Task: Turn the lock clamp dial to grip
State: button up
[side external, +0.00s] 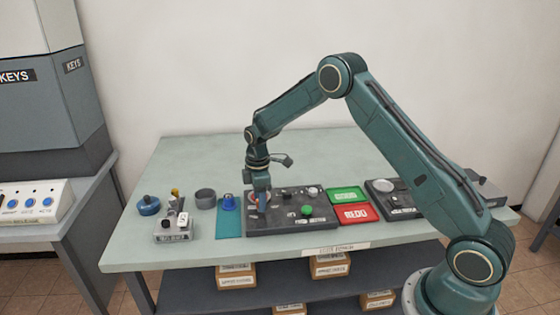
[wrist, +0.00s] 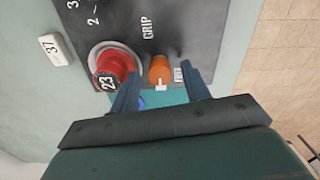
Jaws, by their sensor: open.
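The dark lock panel (side external: 290,222) lies on the table. In the wrist view, an orange dial (wrist: 160,68) with a white pointer mark sits on the panel (wrist: 172,20) below the GRIP label (wrist: 147,28). A second small label beside the dial is partly hidden by a finger. A red cylinder (wrist: 116,64) marked 23 sits in a grey ring left of the dial. My gripper (side external: 262,196) is low over the panel's left end. In the wrist view, my gripper (wrist: 160,75) is open, its fingers on either side of the dial; contact is not clear.
A green tray (side external: 347,194) and a red tray (side external: 355,214) lie right of the panel. A second dark panel (side external: 383,205) is partly behind my arm. A blue mat (side external: 228,231), grey ring (side external: 205,196) and blue knob (side external: 148,205) are left. The table's back is clear.

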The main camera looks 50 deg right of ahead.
jog(key=c, duration=1)
